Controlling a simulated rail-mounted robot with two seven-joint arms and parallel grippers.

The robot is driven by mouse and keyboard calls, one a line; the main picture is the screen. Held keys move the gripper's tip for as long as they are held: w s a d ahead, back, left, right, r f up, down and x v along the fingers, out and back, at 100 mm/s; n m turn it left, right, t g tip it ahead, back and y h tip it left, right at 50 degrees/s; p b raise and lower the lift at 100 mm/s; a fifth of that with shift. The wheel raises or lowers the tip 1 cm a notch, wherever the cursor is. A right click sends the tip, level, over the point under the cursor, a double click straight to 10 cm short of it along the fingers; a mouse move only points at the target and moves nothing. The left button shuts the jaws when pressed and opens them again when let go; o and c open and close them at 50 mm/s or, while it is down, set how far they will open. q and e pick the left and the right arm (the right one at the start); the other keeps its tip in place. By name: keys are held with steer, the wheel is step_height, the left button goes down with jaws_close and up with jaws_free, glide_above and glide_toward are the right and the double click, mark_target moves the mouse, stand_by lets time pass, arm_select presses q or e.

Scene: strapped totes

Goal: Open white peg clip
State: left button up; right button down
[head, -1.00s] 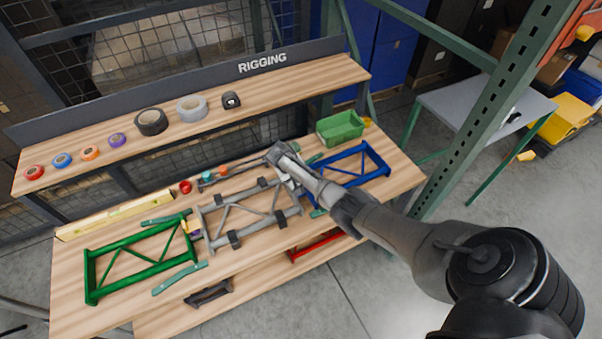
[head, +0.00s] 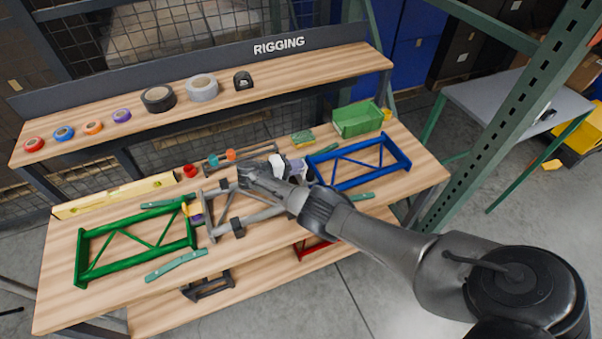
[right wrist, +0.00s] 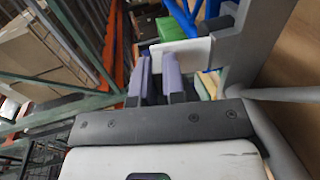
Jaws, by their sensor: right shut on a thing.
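My right gripper (right wrist: 158,68) has two lavender fingers shut on the plate's left end. In the head view my right gripper (head: 300,170) is at the right end of the grey truss frame (head: 238,226), next to the blue frame. My wrist and forearm cover much of the grey frame there, so the clip is hard to make out. My left gripper is not in view.
A blue truss frame (head: 385,160) lies right of the grey one, and a green frame (head: 130,275) lies left. A green bin (head: 358,122) stands at the back right. Tape rolls (head: 158,98) line the upper shelf. A green rack post (head: 520,110) stands at the right.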

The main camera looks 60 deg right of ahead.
steer(key=shift+w+a+f+g+h+b, duration=0.15)
steer(key=shift+a+f+g+h+b, duration=0.15)
steer(key=shift+h+b, duration=0.5)
steer(key=shift+w+a+f+g+h+b, duration=0.15)
steer(key=shift+g+h+b, duration=0.3)
steer(key=shift+b, duration=0.65)
steer(key=shift+w+a+f+g+h+b, duration=0.15)
steer(key=shift+a+g+h+b, duration=0.3)
steer(key=shift+b, duration=0.5)
steer(key=shift+d+r, duration=0.1)
steer(key=shift+d, duration=0.05)
steer(key=c, duration=1.2)
jaws_free()
